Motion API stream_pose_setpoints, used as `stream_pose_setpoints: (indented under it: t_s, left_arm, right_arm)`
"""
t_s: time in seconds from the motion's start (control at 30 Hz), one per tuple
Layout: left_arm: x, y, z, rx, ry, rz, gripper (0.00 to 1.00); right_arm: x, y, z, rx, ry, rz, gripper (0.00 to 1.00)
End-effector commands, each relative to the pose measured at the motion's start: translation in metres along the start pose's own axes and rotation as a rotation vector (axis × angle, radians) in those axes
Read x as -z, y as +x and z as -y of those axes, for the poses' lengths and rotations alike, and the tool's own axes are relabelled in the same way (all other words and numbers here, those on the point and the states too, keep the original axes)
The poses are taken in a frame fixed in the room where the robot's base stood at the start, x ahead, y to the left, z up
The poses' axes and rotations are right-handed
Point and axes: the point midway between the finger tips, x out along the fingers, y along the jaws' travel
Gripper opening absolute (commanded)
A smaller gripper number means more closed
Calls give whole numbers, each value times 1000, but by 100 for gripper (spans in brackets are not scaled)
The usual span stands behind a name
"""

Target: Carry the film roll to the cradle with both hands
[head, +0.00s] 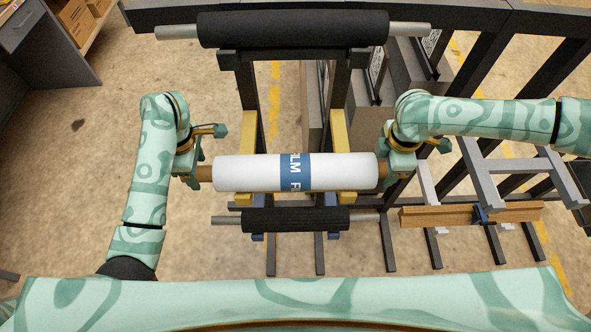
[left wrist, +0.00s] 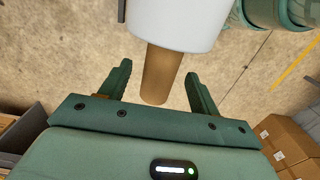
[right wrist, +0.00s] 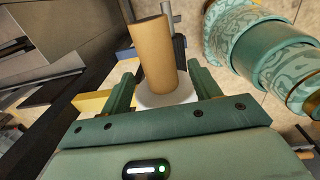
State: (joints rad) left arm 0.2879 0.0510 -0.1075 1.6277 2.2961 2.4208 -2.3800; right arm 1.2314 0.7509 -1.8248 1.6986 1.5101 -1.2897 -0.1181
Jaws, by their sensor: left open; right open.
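The film roll (head: 234,173) is a white cylinder with a blue lettered band and brown core ends. It lies level across two yellow-topped bars (head: 247,130), which may be the cradle; contact is hard to tell. My left gripper (head: 199,172) is at the left core end; in the left wrist view the brown core (left wrist: 160,78) is between its open fingers (left wrist: 157,75). My right gripper (head: 390,170) is at the right core end; in the right wrist view the core (right wrist: 152,50) is between its open fingers (right wrist: 160,80).
A dark roller (head: 290,29) lies across the rack behind the film roll, and a smaller one (head: 295,219) lies in front. A wooden beam (head: 440,214) with grey frames stands at the right. A desk (head: 45,45) and boxes (head: 75,18) are at the back left. Open floor lies left.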

Motion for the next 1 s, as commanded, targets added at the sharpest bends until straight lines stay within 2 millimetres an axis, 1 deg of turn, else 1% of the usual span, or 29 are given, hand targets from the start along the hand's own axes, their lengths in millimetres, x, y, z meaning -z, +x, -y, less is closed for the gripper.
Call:
stream_pose_setpoints:
  t_s: [0.03, 0.1, 0.23, 0.4, 0.63, 0.67, 0.7, 0.77, 0.8, 0.87, 1.0]
  left_arm:
    - [-2, 8, 1, 4, -1, 5, 62]
    - [-1, 17, 1, 3, 0, 3, 62]
    - [-1, 28, 0, 1, 0, 2, 62]
    - [-1, 34, 0, -1, 0, 2, 62]
    - [-1, 34, 0, -1, 0, 1, 62]
    - [-1, 34, 0, -1, 0, 1, 54]
    - [-1, 33, 0, -1, 0, 1, 43]
    - [-1, 33, 0, -1, 0, 1, 26]
    - [-1, 33, 0, -1, 0, 1, 15]
    - [0, 33, 0, -1, 0, 1, 0]
    - [0, 33, 0, -1, 0, 1, 0]
  right_arm:
    - [0, 8, 0, 1, 0, 0, 62]
    - [0, 17, 0, 2, -1, 0, 62]
    - [0, 28, 0, 0, 0, 0, 62]
    - [0, 33, 0, 0, -1, 0, 62]
    - [0, 33, 0, 0, -1, 0, 62]
    - [0, 33, 0, 0, -1, 0, 54]
    - [0, 33, 0, 0, -1, 0, 43]
    - [0, 33, 0, 0, -1, 0, 26]
    - [0, 33, 0, -1, -1, 0, 15]
    - [0, 33, 0, -1, -1, 0, 0]
    - [0, 33, 0, -1, 0, 0, 0]
